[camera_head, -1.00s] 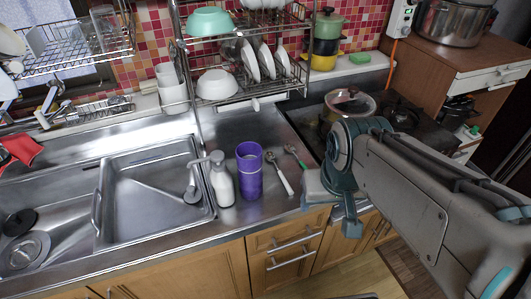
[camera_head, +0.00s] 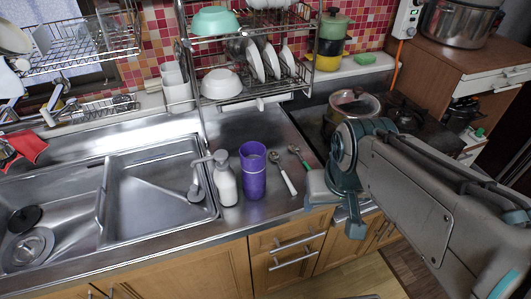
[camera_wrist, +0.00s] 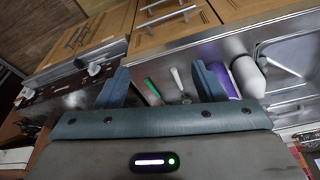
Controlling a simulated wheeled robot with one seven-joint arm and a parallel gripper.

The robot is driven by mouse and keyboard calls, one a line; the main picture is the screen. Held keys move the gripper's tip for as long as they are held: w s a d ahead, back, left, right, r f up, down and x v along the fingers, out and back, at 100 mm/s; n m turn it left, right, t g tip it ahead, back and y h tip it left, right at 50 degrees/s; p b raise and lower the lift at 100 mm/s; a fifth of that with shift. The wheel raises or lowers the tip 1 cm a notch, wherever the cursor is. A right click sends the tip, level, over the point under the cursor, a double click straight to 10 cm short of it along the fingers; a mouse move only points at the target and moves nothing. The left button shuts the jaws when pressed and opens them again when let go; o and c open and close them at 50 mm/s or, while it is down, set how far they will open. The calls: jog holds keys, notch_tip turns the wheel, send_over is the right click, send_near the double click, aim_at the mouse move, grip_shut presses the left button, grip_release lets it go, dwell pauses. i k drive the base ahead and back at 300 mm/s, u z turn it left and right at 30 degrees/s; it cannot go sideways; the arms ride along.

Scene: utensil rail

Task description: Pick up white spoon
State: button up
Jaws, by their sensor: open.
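The white spoon (camera_head: 284,176) lies on the steel counter, just right of a purple cup (camera_head: 252,172). Its white handle points toward the counter's front edge. A green-handled utensil (camera_head: 303,161) lies to its right. My gripper (camera_head: 336,204) is at the counter's front edge, right of both utensils, with its fingertips partly hidden by my arm. In the wrist view, my gripper (camera_wrist: 160,72) is open and empty. The white spoon (camera_wrist: 177,79) and the green-handled utensil (camera_wrist: 152,87) show between its fingers, with the counter below.
A white pump bottle (camera_head: 224,180) stands left of the cup beside the sink (camera_head: 150,195). A dish rack (camera_head: 255,95) rises behind. A stove with a lidded pan (camera_head: 352,105) is at the right. Counter between cup and rack is clear.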

aim_at(274, 156)
jog(key=u, duration=1.85)
jog(key=k, duration=0.9)
jog(key=z, duration=0.9)
jog(key=i, duration=1)
jog(key=z, duration=0.05)
